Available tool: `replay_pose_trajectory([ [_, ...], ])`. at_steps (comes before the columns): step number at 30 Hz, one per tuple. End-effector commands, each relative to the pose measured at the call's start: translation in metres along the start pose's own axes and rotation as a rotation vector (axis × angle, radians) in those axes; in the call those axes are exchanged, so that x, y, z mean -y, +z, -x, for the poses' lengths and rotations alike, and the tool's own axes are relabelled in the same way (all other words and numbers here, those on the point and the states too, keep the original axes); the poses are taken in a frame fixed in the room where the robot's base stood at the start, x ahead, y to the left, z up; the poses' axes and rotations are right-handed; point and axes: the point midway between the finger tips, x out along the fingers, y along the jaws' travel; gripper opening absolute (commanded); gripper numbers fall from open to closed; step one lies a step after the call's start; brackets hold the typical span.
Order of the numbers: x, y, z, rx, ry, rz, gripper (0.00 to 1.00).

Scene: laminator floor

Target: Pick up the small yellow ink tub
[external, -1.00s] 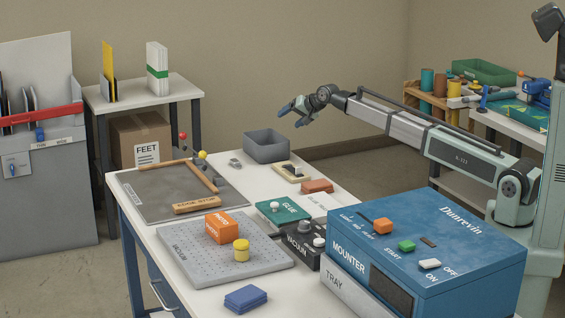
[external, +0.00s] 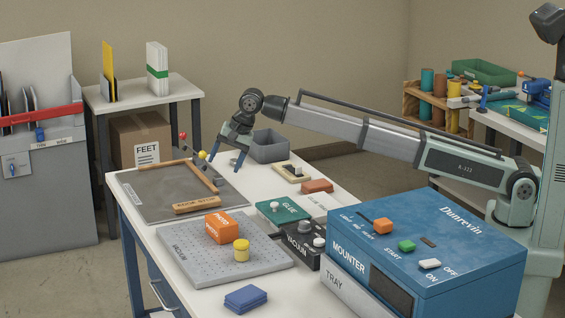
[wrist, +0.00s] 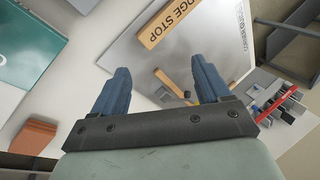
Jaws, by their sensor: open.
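The small yellow ink tub (external: 241,250) stands upright on the grey perforated vacuum plate (external: 190,257), just in front of an orange box marked PHOTO (external: 221,227). My gripper (external: 224,167) is open and empty, pointing down above the back part of the table near the grey mat's right edge. It is behind the tub and well above it, apart from it. In the wrist view my two blue fingers (wrist: 160,85) are spread with nothing between them, and the tub does not show there.
The blue mounter (external: 430,250) stands at the front right. A green glue box (external: 283,212) and the black vacuum control box (external: 300,243) lie right of the plate. A grey bin (external: 268,148) is at the back. Blue pads (external: 245,298) lie in front.

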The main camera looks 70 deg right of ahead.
Motion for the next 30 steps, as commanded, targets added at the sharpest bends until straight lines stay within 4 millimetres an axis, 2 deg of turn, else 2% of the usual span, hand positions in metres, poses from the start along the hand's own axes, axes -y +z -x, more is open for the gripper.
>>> replay_pose_trajectory([
  [1, 0.004, 0.032, 0.004, 0.017, 0.028, -0.010, 0.76],
  [9, -0.005, 0.180, 0.032, 0.060, 0.203, -0.100, 0.76],
  [12, -0.013, 0.232, 0.046, 0.058, 0.267, -0.130, 0.76],
  [16, -0.026, 0.286, 0.064, 0.044, 0.339, -0.162, 0.76],
  [18, -0.032, 0.308, 0.072, 0.035, 0.368, -0.175, 0.76],
  [22, -0.041, 0.335, 0.083, 0.021, 0.404, -0.192, 0.76],
  [26, -0.046, 0.344, 0.086, 0.014, 0.418, -0.201, 0.76],
  [30, -0.050, 0.345, 0.078, 0.012, 0.421, -0.202, 0.76],
])
